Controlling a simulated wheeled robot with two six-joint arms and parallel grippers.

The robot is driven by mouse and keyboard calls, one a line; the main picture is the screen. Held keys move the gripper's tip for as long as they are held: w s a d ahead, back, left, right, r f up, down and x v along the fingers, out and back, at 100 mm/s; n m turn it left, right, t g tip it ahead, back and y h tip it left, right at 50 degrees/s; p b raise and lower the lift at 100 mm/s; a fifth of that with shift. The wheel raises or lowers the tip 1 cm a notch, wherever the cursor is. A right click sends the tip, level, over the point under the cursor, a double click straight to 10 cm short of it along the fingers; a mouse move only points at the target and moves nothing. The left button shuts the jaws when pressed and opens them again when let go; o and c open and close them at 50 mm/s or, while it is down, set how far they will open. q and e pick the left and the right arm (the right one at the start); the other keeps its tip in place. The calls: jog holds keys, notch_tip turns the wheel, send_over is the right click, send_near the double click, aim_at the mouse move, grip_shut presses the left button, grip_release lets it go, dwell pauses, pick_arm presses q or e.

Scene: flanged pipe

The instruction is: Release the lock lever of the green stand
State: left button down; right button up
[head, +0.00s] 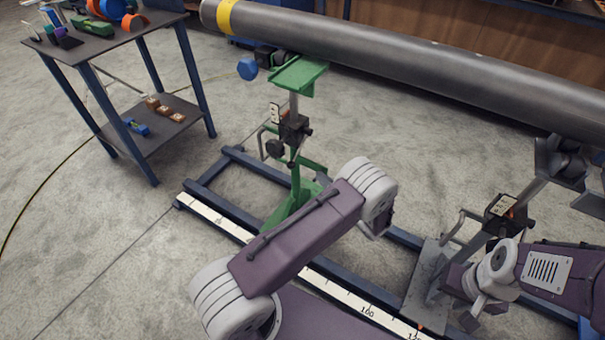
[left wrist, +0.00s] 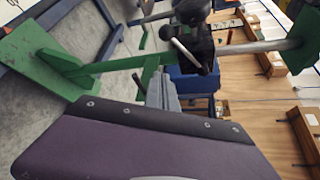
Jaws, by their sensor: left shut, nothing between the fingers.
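The green stand (head: 298,76) stands under the left part of the grey pipe (head: 400,62). A dark clamp block (head: 293,130) sits on its post. In the left wrist view, turned sideways, the stand's green base (left wrist: 40,58) is at left and the dark clamp (left wrist: 198,40) at upper right. A thin grey lever (left wrist: 186,54) sticks out from the clamp. My left gripper (left wrist: 158,76) is shut and empty, its grey fingertips just short of the lever and apart from it in the picture. In the head view my left arm hides it. My right gripper (head: 476,312) is low at right, its jaws unclear.
A second stand with a dark clamp (head: 505,212) holds the pipe's right part, near my right arm. Blue rails (head: 225,205) with a white scale (head: 215,219) run under both stands. A side table (head: 95,42) with tools stands at upper left.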

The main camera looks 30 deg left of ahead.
aim_at(299, 150)
pick_arm(q)
jog(key=shift+w+d+f, duration=0.15)
jog(key=shift+f, duration=0.1)
jog(key=b+x, duration=0.3)
jog(key=x, duration=0.7)
jog(key=shift+f, duration=0.2)
jog(key=s+r, duration=0.1)
jog(key=s+a+r, duration=0.1)
jog(key=s, duration=0.1)
jog(key=shift+s+a+r, duration=0.1)
jog(key=shift+s, duration=0.2)
